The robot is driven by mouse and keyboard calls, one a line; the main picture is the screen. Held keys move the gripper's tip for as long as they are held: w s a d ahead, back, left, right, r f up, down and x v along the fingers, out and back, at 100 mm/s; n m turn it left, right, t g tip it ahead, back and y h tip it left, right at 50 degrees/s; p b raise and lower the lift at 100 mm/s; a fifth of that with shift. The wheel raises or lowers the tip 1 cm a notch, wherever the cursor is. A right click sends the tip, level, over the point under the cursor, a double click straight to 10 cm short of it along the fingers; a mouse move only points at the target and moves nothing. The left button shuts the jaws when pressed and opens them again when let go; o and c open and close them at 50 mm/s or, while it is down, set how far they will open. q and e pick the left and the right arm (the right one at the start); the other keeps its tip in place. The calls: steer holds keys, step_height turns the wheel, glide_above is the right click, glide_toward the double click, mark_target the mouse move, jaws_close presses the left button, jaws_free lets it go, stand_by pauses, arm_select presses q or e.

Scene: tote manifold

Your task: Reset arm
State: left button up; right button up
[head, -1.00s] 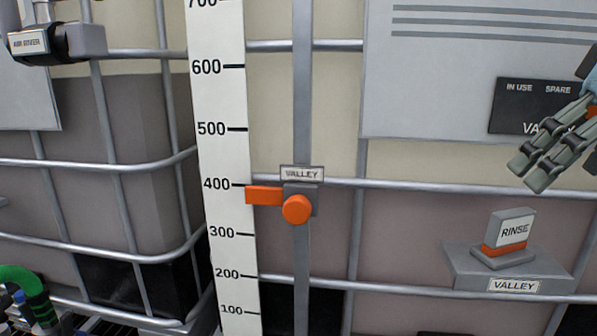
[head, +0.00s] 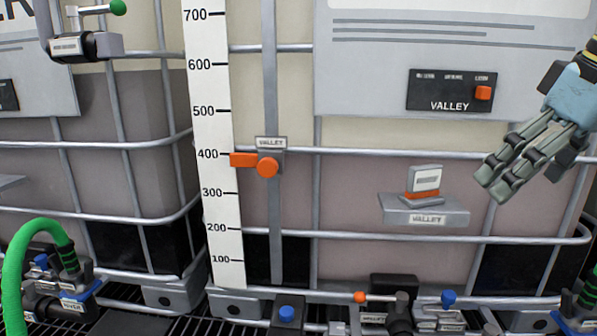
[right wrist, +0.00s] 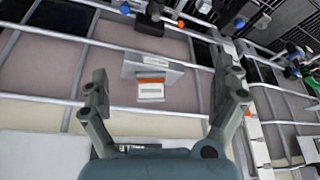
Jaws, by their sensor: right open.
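My right gripper (head: 498,178) is open and empty at the right of the head view, in front of the caged tote. In the right wrist view its two fingers (right wrist: 163,88) stand wide apart, with a small block (right wrist: 151,92) on a grey ledge (right wrist: 140,68) showing between them at some distance. In the head view the same grey and orange block (head: 424,184) stands on the ledge marked VALLEY (head: 425,213), left of the fingertips. My left gripper is not in view.
An orange slider and knob (head: 267,167) sit on a vertical rail beside the white scale (head: 208,120), near 400. A dark VALLEY panel (head: 452,91) has an orange tab at its right. A green hose (head: 18,262) and blue-knobbed valves (head: 287,314) stand low down.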

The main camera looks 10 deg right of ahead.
steer(key=s+a+f, duration=0.2)
steer(key=a+f, duration=0.1)
steer(key=f, duration=0.5)
steer(key=s+a+f, duration=0.2)
steer(key=a+f, duration=0.1)
steer(key=f, duration=0.4)
steer(key=s+a+f+h, duration=0.1)
steer(key=s+a+f, duration=0.1)
steer(key=s+f, duration=0.7)
steer(key=s+d+f+g+b, duration=0.15)
steer(key=f+b, duration=0.55)
steer(key=f, duration=1.4)
steer(key=s+d+f+g+b, duration=0.1)
steer(key=s+f+b, duration=0.35)
steer(key=f, duration=1.55)
arm_select(q)
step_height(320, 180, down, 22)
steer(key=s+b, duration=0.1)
steer(key=b, duration=0.9)
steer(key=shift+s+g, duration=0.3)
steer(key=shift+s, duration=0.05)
arm_select(e)
steer(key=s+f, duration=0.8)
steer(key=f, duration=0.3)
steer(key=s+d+f+g, duration=0.1)
steer(key=s+f, duration=0.7)
steer(key=f, duration=0.4)
steer(key=shift+s+d+m, duration=0.15)
steer(key=shift+m, duration=0.25)
